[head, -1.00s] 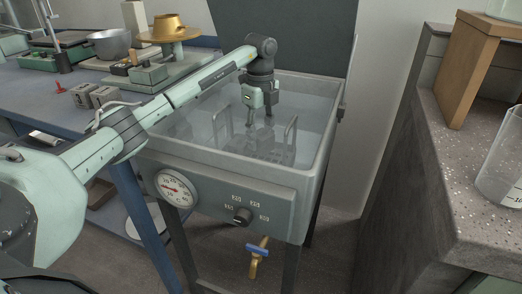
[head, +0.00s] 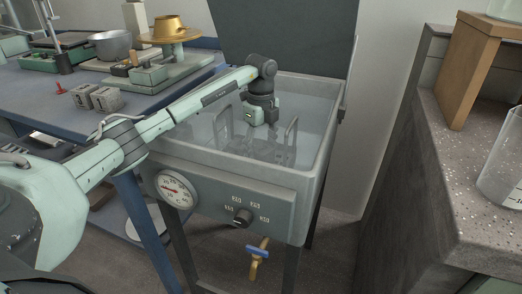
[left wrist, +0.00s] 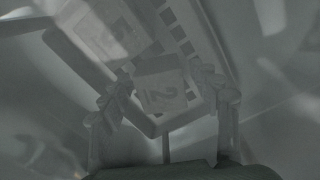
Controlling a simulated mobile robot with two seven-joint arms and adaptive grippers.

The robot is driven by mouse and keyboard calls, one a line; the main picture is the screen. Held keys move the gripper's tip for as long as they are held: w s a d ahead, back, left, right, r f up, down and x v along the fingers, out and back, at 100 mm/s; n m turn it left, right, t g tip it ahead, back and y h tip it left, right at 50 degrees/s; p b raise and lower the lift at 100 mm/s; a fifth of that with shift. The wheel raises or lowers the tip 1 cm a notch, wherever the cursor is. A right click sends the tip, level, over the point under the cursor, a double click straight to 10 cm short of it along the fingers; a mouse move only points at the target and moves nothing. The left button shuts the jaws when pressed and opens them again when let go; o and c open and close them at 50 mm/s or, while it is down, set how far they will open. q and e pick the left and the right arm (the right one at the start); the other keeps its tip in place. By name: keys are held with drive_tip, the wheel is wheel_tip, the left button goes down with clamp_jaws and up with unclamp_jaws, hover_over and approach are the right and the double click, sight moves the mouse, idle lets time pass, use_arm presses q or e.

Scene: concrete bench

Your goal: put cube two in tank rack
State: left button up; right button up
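Cube two (left wrist: 163,92) is a grey block with a "2" on its top face, in the middle of the left wrist view. The fingers of my left gripper (left wrist: 165,100) flank it on both sides; whether they press on it is not clear. The cube looks turned slightly against the fingers. The tank rack (head: 272,150) is a grey wire-handled, perforated rack inside the water tank (head: 318,150). In the head view my left gripper (head: 261,128) is low in the tank at the rack, its fingertips hard to make out. My right gripper is not in view.
A pale labelled shape (left wrist: 104,32) lies beside cube two. Two grey blocks (head: 92,97) stand on the blue table (head: 40,90), with a pot (head: 112,43) and a balance (head: 165,70) behind. The tank's raised walls surround my gripper. A stone counter (head: 465,170) stands at right.

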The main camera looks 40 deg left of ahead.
sight(261, 148)
use_arm(q)
wheel_tip(261, 148, up, 12)
drive_tip(key=shift+r+p, duration=0.15)
drive_tip(key=shift+p, duration=0.25)
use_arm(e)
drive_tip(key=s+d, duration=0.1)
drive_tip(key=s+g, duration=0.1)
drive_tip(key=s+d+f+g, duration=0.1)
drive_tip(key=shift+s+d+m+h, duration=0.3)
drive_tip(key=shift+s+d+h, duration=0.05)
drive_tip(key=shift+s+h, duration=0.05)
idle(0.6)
